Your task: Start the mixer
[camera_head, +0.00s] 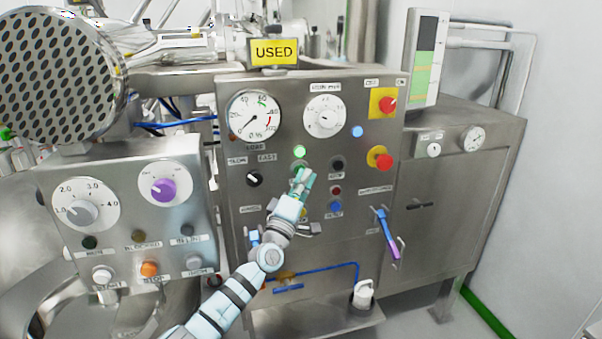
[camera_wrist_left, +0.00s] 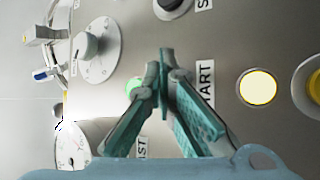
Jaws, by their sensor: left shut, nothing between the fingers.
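The steel control panel (camera_head: 235,190) stands in the middle of the head view. My left gripper (camera_head: 304,176) is shut and empty, with its fingertips in front of the panel beside a lit green lamp (camera_head: 299,152). In the left wrist view the closed fingertips (camera_wrist_left: 164,55) lie next to the START label (camera_wrist_left: 207,84). The green lamp (camera_wrist_left: 133,84) shows partly behind a finger. The start button is mostly hidden by the fingers; whether they touch it I cannot tell. A black button (camera_head: 337,165) sits to the right. My right gripper is in neither view.
A second control box (camera_head: 130,215) with dials stands at the left. A yellow USED sign (camera_head: 274,52) tops the panel. A lit yellow lamp (camera_wrist_left: 258,87) shows near START.

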